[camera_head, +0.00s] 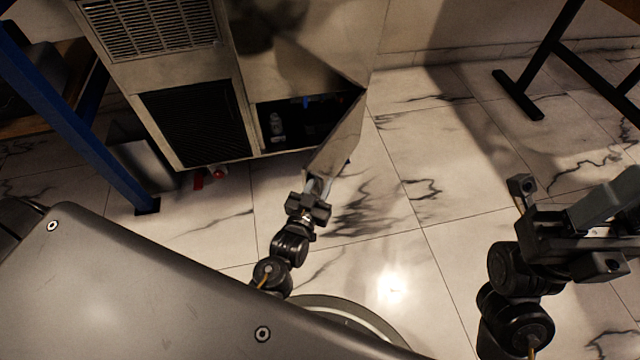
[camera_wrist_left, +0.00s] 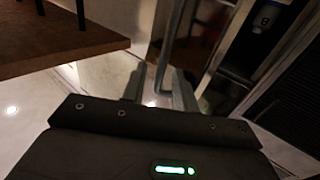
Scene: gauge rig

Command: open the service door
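The service door (camera_head: 338,135) is a metal panel low on the right of the cabinet. It stands swung partly outward, and the dark compartment (camera_head: 285,122) behind it shows. My left gripper (camera_head: 316,188) is at the door's lower outer edge. In the left wrist view the bar handle (camera_wrist_left: 172,45) runs down between the two fingers of my left gripper (camera_wrist_left: 160,90), which are close on either side of it. My right gripper (camera_head: 570,225) is at the right, away from the door, over the floor; its fingertips are not clear.
The cabinet (camera_head: 190,70) has a louvred vent and a black grille. A blue post (camera_head: 85,125) stands at the left, with red items (camera_head: 200,182) under the cabinet. A dark table frame (camera_head: 540,65) is at upper right. Marble floor (camera_head: 400,190) right of the door is clear.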

